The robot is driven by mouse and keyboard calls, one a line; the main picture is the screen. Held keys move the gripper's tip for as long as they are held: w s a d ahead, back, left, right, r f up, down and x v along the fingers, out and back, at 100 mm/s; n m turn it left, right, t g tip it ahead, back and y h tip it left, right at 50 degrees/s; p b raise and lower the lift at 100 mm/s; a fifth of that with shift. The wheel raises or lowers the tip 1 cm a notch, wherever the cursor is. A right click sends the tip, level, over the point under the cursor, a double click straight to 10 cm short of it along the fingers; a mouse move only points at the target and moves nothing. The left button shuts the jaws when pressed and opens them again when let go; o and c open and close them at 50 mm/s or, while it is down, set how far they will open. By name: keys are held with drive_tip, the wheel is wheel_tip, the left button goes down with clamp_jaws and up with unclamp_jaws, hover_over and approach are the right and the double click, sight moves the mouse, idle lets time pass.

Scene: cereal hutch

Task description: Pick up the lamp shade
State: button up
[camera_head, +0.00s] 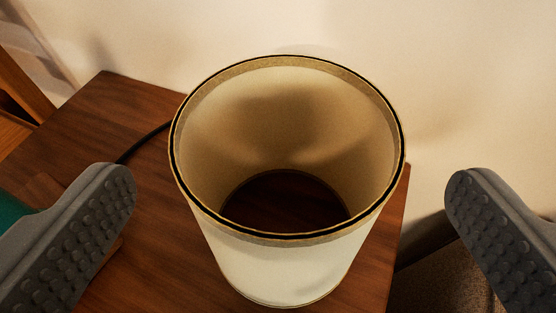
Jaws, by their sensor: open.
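The lamp shade (285,265) is a cream, open-ended drum with a dark and gold trimmed rim. It stands on a dark wooden table top (120,115), its wide opening facing up toward the camera. Through it I see the dark wood below. My gripper (290,190) is open, with one grey, studded finger at the left of the shade and the other at the right. Both fingers appear apart from the shade, with a gap on each side. The shade's far outer side is hidden.
A pale wall (470,70) rises close behind the table. A black cord (145,142) runs across the table top to behind the shade. Wooden furniture (22,90) stands at the far left. A teal item (12,215) shows at the left edge. The table's right edge lies near the shade.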

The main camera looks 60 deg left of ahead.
sight(285, 91)
drive_tip(key=shift+b+x, duration=0.95)
drive_tip(key=shift+x, duration=2.45)
drive_tip(key=shift+s+f, duration=0.1)
drive_tip(key=c, duration=0.9)
